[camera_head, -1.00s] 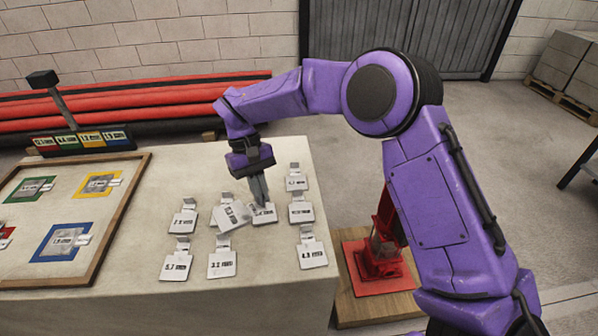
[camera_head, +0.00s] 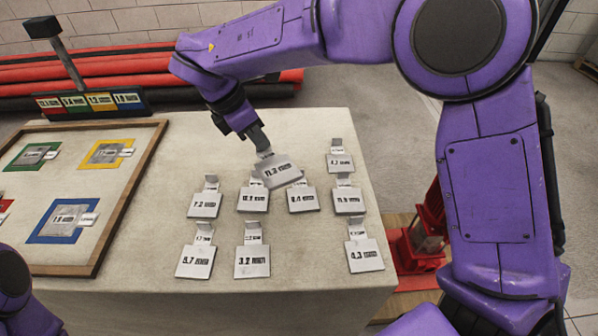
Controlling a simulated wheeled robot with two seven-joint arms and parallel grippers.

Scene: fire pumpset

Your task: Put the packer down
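Packers are flat grey plates with tabs and printed thickness labels. My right gripper (camera_head: 258,142) points down over the pale table and is shut on the tab of one packer (camera_head: 277,171), which appears to read 11.3 mm. This packer is tilted and overlaps the upper edges of two packers in the row below, one in the middle (camera_head: 252,199) and one to its right (camera_head: 302,198). I cannot tell whether it touches them or the table. Part of my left arm shows at the lower left; its gripper is out of view.
Several other packers lie around, including one at the upper right (camera_head: 341,163) and one at the lower right (camera_head: 365,256). A wood-framed board (camera_head: 120,195) with coloured squares lies at the left. A red pump part (camera_head: 418,245) stands beyond the table's right edge.

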